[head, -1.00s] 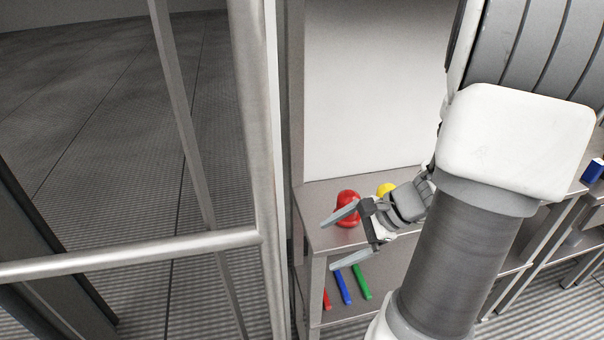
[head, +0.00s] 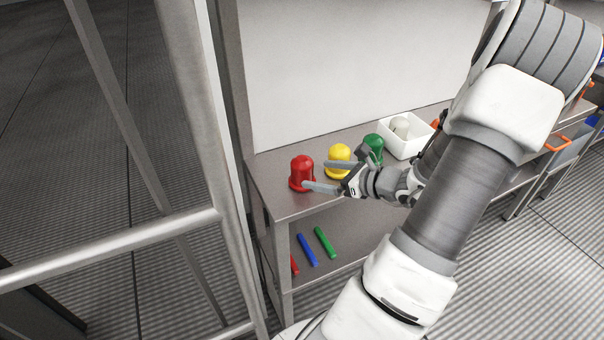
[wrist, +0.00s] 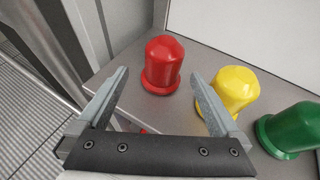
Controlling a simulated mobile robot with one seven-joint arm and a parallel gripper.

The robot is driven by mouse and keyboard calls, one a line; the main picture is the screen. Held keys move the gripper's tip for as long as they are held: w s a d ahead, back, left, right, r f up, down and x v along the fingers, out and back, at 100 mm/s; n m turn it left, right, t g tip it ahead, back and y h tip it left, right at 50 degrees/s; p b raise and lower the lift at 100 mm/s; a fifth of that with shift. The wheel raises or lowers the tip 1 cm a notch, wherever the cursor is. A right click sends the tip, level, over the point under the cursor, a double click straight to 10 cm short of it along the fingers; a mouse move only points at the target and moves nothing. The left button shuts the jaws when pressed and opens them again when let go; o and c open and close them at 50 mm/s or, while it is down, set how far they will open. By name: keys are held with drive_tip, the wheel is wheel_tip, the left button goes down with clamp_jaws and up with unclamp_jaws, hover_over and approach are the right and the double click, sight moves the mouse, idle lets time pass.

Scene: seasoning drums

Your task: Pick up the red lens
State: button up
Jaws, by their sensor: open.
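The red lens (head: 302,172) is a domed cap with a wider base flange, standing upright near the left end of the grey shelf top. In the wrist view the red lens (wrist: 162,66) stands ahead of and between the two finger directions, beyond the fingertips. My gripper (head: 314,175) is open and empty, its fingers pointing left towards the red lens. In the wrist view my gripper (wrist: 160,78) shows a wide gap between its fingers. Its right finger overlaps part of the yellow lens (wrist: 233,88) in the picture. I cannot tell whether a finger touches the red lens.
The yellow lens and a green lens (head: 373,147) stand right of the red one. A white bin (head: 408,146) is further right. Red, blue (head: 307,250) and green (head: 325,242) sticks lie on the lower shelf. A metal frame post (head: 196,100) rises at left.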

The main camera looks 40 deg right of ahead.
sight(294, 169)
drive_tip(key=x, duration=1)
drive_tip(key=shift+w+d+f+b, duration=0.1)
drive_tip(key=shift+w+d+b, duration=0.1)
drive_tip(key=shift+w+b, duration=0.15)
drive_tip(key=shift+c, duration=0.3)
drive_tip(key=c, duration=1.3)
